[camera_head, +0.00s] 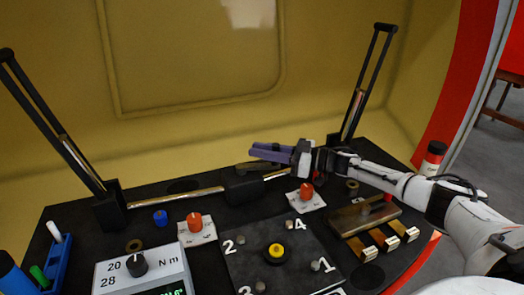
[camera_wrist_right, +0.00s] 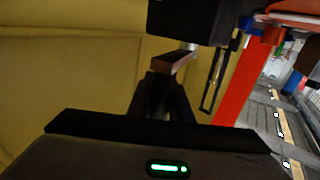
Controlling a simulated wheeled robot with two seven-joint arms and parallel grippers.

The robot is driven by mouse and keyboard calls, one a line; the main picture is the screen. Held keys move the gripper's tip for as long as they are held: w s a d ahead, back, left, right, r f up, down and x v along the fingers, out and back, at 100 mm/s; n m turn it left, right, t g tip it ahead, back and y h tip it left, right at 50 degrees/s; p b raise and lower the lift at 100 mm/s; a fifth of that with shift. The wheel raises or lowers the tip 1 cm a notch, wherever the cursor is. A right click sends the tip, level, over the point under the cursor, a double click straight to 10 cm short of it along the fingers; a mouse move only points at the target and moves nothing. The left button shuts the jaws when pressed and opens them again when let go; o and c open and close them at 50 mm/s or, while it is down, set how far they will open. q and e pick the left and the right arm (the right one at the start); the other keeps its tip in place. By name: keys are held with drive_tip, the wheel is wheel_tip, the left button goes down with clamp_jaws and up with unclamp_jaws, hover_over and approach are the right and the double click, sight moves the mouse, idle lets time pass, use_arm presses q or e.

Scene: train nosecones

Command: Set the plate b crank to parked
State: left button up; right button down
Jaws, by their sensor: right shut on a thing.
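My right gripper (camera_head: 268,152), with purple fingers, reaches in from the right over the rear of the black console. It is shut on a brown bar-shaped handle (camera_head: 254,166), partly hidden behind the fingers. In the right wrist view the handle (camera_wrist_right: 172,62) sticks out beyond the dark fingertips (camera_wrist_right: 165,85). A silver pin (camera_wrist_right: 188,46) sits between the handle and a black block (camera_wrist_right: 190,18). This looks like the crank, but I cannot read a plate label on it. My left gripper is not in view.
Two black levers (camera_head: 48,125) and (camera_head: 370,85) stand left and right. A black block (camera_head: 243,188) sits on a silver rod (camera_head: 175,195). Orange knobs (camera_head: 196,224) and (camera_head: 306,191), a numbered dark plate (camera_head: 250,262) and a torque display box (camera_head: 140,272) fill the front.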

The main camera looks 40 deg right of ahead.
drive_tip(key=shift+a, duration=0.25)
drive_tip(key=c, duration=1.6)
unclamp_jaws()
drive_tip(key=shift+d, duration=0.15)
drive_tip(key=p+v, duration=0.1)
drive_tip(key=v, duration=0.9)
drive_tip(key=shift+c, duration=0.2)
